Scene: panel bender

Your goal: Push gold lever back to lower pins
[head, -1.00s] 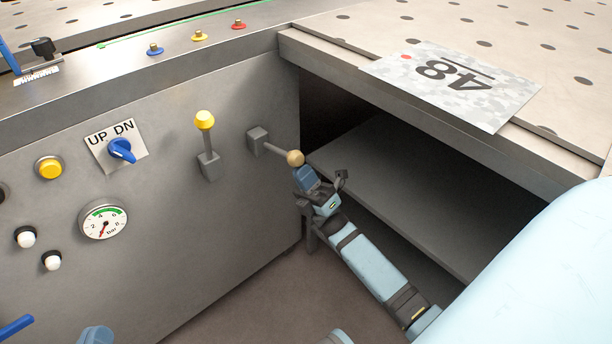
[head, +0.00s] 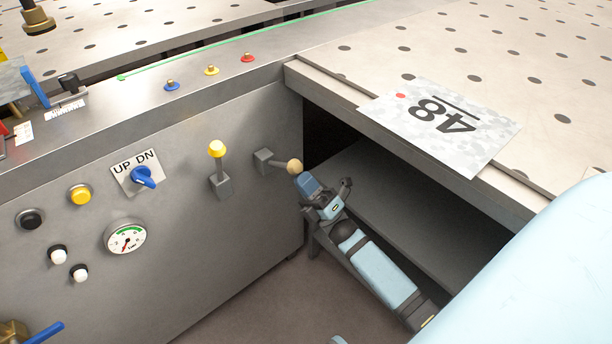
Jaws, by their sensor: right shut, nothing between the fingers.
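The lever with a gold-tan ball knob (head: 294,166) sticks out from a grey block on the front panel, close to the opening under the table. My right gripper (head: 307,184) is shut and empty, with its tip right at the ball on its lower right. I cannot tell if they touch. Blue (head: 171,86), yellow (head: 211,71) and red (head: 248,58) pins stand up on the ledge above. My left gripper is not in view.
A second lever with a yellow knob (head: 217,150) stands left of the gold one. Further left are the UP DN switch (head: 143,177) and a pressure gauge (head: 125,239). A plate marked 48 (head: 440,125) lies on top.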

